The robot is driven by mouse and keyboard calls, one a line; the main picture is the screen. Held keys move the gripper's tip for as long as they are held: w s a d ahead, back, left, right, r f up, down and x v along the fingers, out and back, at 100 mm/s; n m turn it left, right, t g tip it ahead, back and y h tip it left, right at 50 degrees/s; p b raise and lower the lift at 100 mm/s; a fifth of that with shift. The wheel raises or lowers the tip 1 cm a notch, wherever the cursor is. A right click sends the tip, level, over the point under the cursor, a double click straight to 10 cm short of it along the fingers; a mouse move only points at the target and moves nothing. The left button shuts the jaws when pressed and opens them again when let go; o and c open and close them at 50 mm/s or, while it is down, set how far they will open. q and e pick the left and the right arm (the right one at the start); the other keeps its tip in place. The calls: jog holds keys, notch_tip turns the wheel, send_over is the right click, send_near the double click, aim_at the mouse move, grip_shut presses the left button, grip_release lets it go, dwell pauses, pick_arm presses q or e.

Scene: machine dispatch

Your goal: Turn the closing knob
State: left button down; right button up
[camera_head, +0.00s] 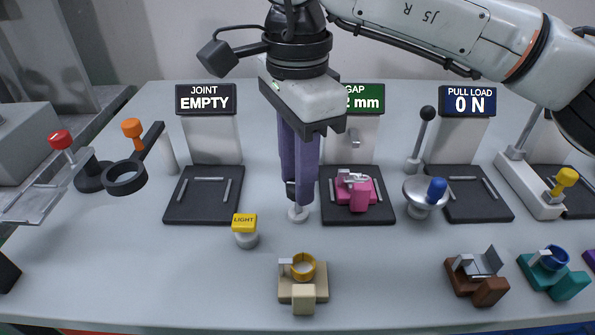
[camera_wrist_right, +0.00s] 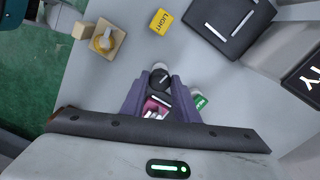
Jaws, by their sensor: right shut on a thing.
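The closing knob shows as a dark round knob between my fingertips in the wrist view (camera_wrist_right: 160,76). In the head view its pale round base (camera_head: 298,213) stands on the table just left of the gap station's dark plate (camera_head: 382,211). My right gripper (camera_head: 297,188) points down with its purple fingers shut on the knob, hiding most of it. A pink fixture (camera_head: 359,192) with metal parts sits on the plate. The green gap display (camera_head: 365,98) is partly covered by my gripper; "2 mm" is readable. My left gripper is not in view.
A yellow LIGHT button (camera_head: 244,224) stands left of the knob. A beige fixture with a yellow ring (camera_head: 303,268) is in front. A silver dish with a blue knob (camera_head: 426,192) is to the right. The joint display (camera_head: 206,98) reads EMPTY; the pull load display (camera_head: 468,100) reads 0 N.

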jog(key=m, duration=0.7)
jog(key=shift+w, duration=0.1)
jog(key=shift+b, duration=0.3)
dwell(0.3)
jog(key=o, duration=1.1)
jog(key=shift+c, duration=0.2)
notch_tip(320, 180, up, 10)
jog(key=p, duration=0.1)
jog(key=shift+r, duration=0.15)
